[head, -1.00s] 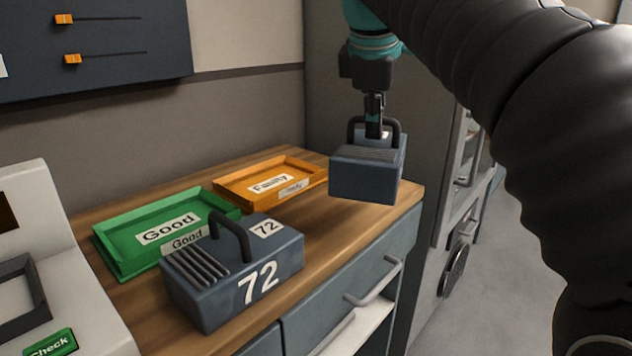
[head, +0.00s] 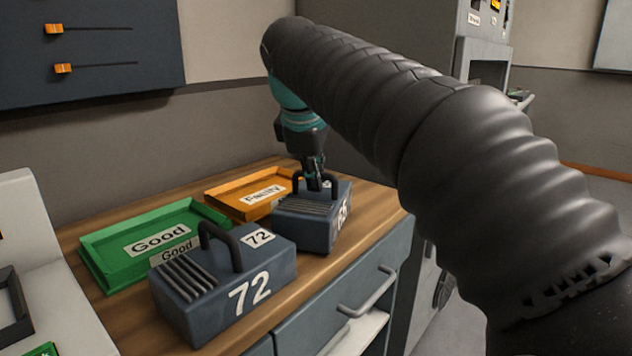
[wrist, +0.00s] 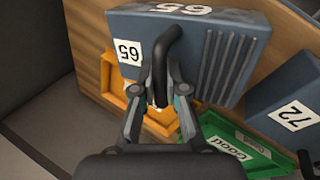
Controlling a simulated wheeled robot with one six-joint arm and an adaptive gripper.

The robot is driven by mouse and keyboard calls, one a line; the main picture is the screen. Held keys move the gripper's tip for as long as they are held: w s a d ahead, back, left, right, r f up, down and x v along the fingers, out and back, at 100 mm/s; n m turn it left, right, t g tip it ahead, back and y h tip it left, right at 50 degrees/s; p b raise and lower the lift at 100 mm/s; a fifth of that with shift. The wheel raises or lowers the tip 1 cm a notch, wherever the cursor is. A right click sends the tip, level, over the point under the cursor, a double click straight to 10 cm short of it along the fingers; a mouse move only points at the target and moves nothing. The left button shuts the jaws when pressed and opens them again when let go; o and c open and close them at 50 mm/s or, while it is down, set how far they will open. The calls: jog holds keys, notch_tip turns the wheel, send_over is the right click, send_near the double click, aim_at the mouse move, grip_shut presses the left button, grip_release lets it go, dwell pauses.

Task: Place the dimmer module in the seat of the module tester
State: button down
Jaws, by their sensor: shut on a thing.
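My gripper (head: 314,184) is shut on the black handle of a blue-grey dimmer module marked 65 (head: 300,226). In the wrist view the gripper (wrist: 160,92) closes around that handle, and module 65 (wrist: 190,60) fills the upper part. The module is at the counter's right part, just beyond module 72; I cannot tell whether it touches the counter. A second dimmer module, marked 72 (head: 200,305), stands on the counter with its handle up. The pale machine at the left edge (head: 40,235), partly cut off, appears to be the tester. Its dark square frame (head: 26,310) looks empty.
A green tray labelled Good (head: 105,270) and an orange tray labelled Faulty (head: 220,205) lie at the back of the wooden counter. Grey drawers with handles (head: 370,292) form its front. A dark fader panel (head: 110,50) hangs on the wall.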

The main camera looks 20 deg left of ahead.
jog(key=shift+f, duration=0.15)
jog(key=shift+f, duration=0.1)
jog(key=c, duration=1.2)
grip_release()
jog(key=p+v, duration=0.1)
jog(key=v, duration=1.1)
jog(key=shift+d, duration=0.1)
